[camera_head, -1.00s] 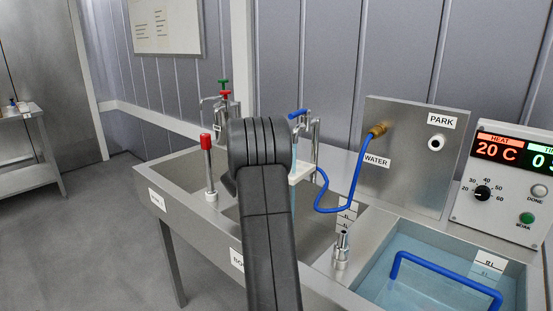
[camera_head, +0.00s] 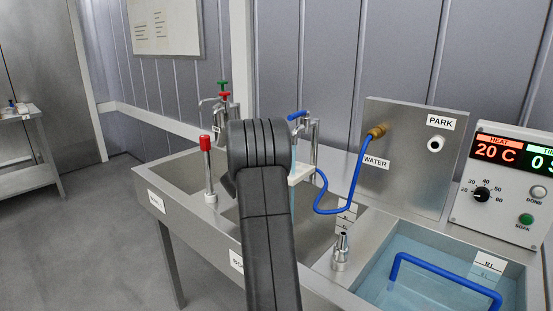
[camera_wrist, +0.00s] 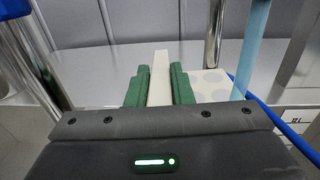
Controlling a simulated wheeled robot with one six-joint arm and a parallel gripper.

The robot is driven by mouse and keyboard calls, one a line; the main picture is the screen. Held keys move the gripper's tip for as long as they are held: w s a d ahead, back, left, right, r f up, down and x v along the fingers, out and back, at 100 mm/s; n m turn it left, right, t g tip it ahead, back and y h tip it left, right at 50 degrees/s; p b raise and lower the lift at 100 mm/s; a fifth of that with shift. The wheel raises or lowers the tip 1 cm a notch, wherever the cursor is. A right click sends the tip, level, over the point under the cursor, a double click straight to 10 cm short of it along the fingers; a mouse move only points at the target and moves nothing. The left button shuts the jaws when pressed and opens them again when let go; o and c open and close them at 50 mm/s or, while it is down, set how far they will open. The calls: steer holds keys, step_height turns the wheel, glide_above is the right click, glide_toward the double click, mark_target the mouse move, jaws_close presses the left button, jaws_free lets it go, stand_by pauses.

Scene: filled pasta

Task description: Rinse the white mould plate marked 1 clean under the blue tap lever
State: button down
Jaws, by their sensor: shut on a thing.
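My gripper (camera_wrist: 159,88) has green fingers shut on a white strip of the mould plate (camera_wrist: 161,66) in the wrist view. The plate's flat part with faint round marks (camera_wrist: 212,84) shows to the right of the fingers. A pale blue water stream (camera_wrist: 254,50) comes down at that part. In the head view the white plate (camera_head: 300,173) shows just right of my arm, below the tap with the blue lever (camera_head: 297,115). My arm hides the gripper there. The number on the plate cannot be read.
A red-topped post (camera_head: 206,160) and a tap with red and green handles (camera_head: 222,95) stand to the left. A blue hose (camera_head: 328,209) hangs from a brass fitting beside the WATER label. A water-filled bath (camera_head: 430,267) and a control box (camera_head: 507,180) are at right.

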steer(key=shift+d, duration=0.3)
stand_by(0.4)
steer(key=shift+d+f, duration=0.1)
steer(key=shift+d, duration=0.1)
steer(key=shift+s+d+b, duration=0.3)
steer(key=shift+d+b, duration=0.4)
steer(key=shift+b, duration=0.15)
steer(key=shift+s+d+r, duration=0.15)
steer(key=shift+d+r, duration=0.1)
steer(key=shift+d, duration=0.1)
stand_by(1.1)
steer(key=shift+s+f+b, duration=0.25)
steer(key=shift+s+b, duration=0.1)
steer(key=shift+b, duration=0.15)
steer(key=shift+a, duration=0.1)
steer(key=shift+s+a, duration=0.7)
steer(key=shift+a, duration=0.15)
stand_by(0.6)
steer(key=shift+b, duration=0.3)
stand_by(0.5)
